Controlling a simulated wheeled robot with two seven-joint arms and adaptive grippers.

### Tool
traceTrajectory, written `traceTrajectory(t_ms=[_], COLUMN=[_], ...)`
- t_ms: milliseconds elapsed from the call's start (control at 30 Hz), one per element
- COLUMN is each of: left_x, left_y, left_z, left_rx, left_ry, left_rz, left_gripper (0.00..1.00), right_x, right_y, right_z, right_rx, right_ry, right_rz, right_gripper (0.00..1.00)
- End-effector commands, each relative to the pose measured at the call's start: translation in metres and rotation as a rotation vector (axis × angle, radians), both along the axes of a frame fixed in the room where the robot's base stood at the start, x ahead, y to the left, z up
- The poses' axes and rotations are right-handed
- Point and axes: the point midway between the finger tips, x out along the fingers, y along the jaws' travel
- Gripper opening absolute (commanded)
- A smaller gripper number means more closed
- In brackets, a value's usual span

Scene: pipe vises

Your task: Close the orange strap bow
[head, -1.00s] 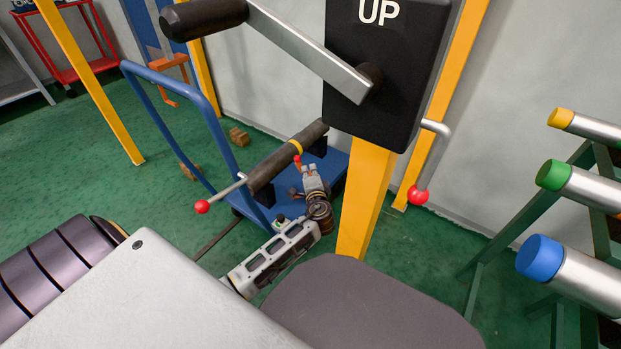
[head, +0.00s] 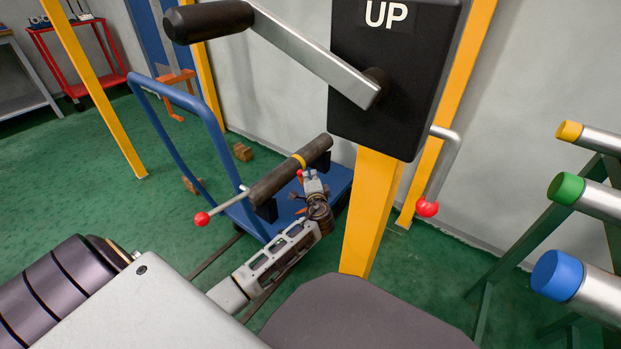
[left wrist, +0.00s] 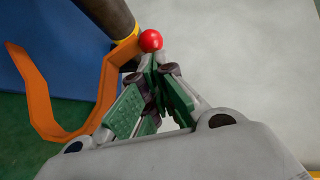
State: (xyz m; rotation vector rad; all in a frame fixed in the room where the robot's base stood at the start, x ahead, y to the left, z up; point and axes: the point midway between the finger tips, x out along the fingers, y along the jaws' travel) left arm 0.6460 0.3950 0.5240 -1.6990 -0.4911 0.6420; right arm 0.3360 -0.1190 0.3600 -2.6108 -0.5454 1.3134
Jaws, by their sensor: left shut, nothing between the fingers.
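The orange strap bow (left wrist: 38,100) shows in the left wrist view as a bent, open band left of my gripper, beside a dark pipe (left wrist: 108,15). A red ball (left wrist: 151,40) sits by the pipe's yellow band, near the bow's upper end. My left gripper (left wrist: 152,68) is shut and empty, its fingertips just below the ball; contact cannot be told. In the head view my left gripper (head: 310,178) is beside the pipe (head: 275,187) and the small red ball (head: 300,173). The bow is mostly hidden there. My right gripper is not in view.
A blue cart (head: 190,100) stands under the pipe. A yellow post (head: 368,215) with a black UP box (head: 390,75) and crank (head: 310,50) rises right of my gripper. A red-ended lever (head: 428,207) hangs beside it. Colour-capped pipes (head: 560,275) are at right.

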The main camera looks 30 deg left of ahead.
Motion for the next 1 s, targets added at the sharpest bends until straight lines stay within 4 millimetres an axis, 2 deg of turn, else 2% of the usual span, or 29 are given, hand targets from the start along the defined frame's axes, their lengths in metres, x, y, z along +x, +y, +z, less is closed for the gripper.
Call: traceTrajectory(t_ms=[267, 1000], left_x=[0.0, 0.003], left_y=[0.006, 0.039], left_z=[0.002, 0.009], left_rx=[-0.018, -0.141], left_ry=[0.003, 0.016], left_rz=[0.002, 0.0], left_gripper=[0.0, 0.0], right_x=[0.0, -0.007], right_y=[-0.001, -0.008], right_z=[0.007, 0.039], right_rx=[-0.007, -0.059], right_ry=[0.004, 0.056], right_rz=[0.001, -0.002], right_gripper=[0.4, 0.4])
